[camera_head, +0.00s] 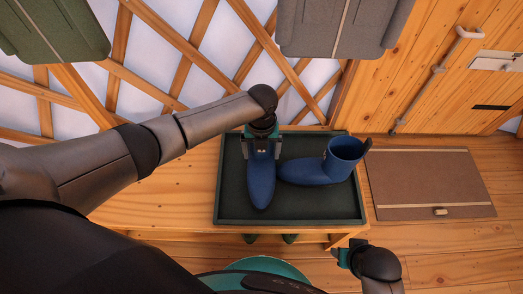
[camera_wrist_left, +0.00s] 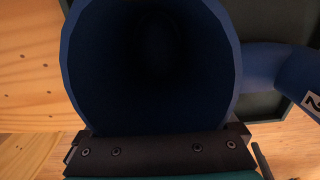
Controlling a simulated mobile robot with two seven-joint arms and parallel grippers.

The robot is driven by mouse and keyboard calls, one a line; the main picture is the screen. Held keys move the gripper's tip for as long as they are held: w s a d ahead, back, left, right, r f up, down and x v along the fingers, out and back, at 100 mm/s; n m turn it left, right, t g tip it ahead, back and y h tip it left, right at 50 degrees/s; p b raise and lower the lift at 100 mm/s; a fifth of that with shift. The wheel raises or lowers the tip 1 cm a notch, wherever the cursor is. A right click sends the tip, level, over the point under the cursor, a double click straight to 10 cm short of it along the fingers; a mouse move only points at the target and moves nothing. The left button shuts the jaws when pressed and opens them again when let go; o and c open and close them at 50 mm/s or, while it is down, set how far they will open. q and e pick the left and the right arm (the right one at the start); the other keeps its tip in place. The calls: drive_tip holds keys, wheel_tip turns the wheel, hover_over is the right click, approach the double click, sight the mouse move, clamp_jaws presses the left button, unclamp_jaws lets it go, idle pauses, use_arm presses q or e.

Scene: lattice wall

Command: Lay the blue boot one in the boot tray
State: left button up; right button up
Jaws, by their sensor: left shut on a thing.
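My left gripper (camera_head: 262,137) is shut on the upper edge of a blue boot (camera_head: 261,180), whose toe points toward the bottom of the head view. In the left wrist view the boot's dark round opening (camera_wrist_left: 150,60) faces the camera, with the gripper at its rim. The boot is over the left part of the dark green boot tray (camera_head: 300,211); I cannot tell whether its sole touches the tray. A second blue boot (camera_head: 318,168) is in the tray to the right, toe pointing left. A white label with a 2 (camera_wrist_left: 312,101) shows on it. My right gripper (camera_head: 346,255) is low right, empty-looking, its opening unclear.
The tray rests on a wooden bench (camera_head: 165,205). A brown mat (camera_head: 428,180) lies on the floor to the right. Green (camera_head: 55,30) and grey (camera_head: 340,25) panels hang before the lattice wall. A wooden door with a handle (camera_head: 435,75) is at the upper right.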

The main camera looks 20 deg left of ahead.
use_arm(q)
drive_tip(key=shift+f+b, duration=0.45)
drive_tip(key=shift+f, duration=0.1)
use_arm(e)
drive_tip(key=shift+f, duration=0.45)
use_arm(q)
drive_tip(key=o, duration=1.5)
use_arm(e)
drive_tip(key=shift+r, duration=0.1)
use_arm(q)
drive_tip(key=shift+r+p, duration=1.2)
drive_tip(key=shift+p, duration=0.1)
drive_tip(key=shift+r+p, duration=1.85)
drive_tip(key=shift+p, duration=0.05)
drive_tip(key=shift+r+p, duration=0.45)
use_arm(e)
drive_tip(key=s+d+f, duration=0.5)
drive_tip(key=s+f, duration=0.2)
drive_tip(key=f, duration=0.2)
drive_tip(key=shift+s+f+g, duration=0.2)
drive_tip(key=shift+g, duration=0.1)
